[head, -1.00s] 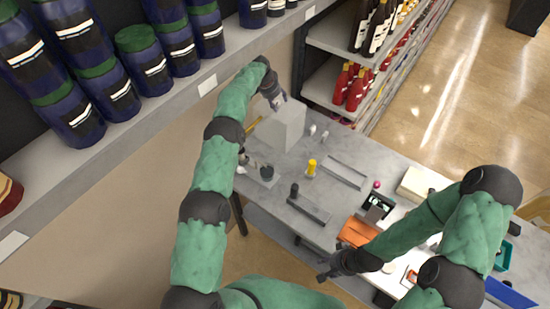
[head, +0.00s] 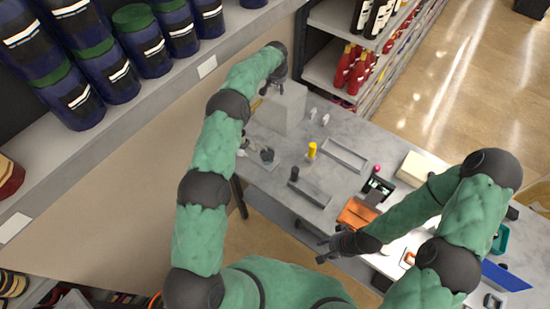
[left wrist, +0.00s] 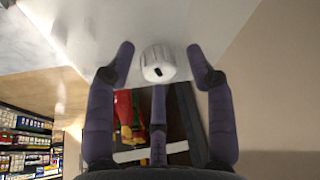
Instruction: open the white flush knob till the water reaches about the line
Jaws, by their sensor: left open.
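A white round knob (left wrist: 158,63) with a small dark mark sits on a pale surface in the left wrist view. My left gripper (left wrist: 161,51) is open, with one finger on each side of the knob and a visible gap to each. In the head view my left gripper (head: 271,86) is at the far left edge of a pale grey box (head: 286,107) on the bench; the knob is hidden there. No water or line can be made out. My right gripper (head: 323,251) hangs near the bench's front edge, fingers apart and empty.
The grey bench (head: 370,142) holds a yellow-topped bottle (head: 312,150), a grey tray (head: 345,155), an orange item (head: 357,213) and a cream box (head: 418,170). A shelf with dark blue jars (head: 140,38) runs along the left.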

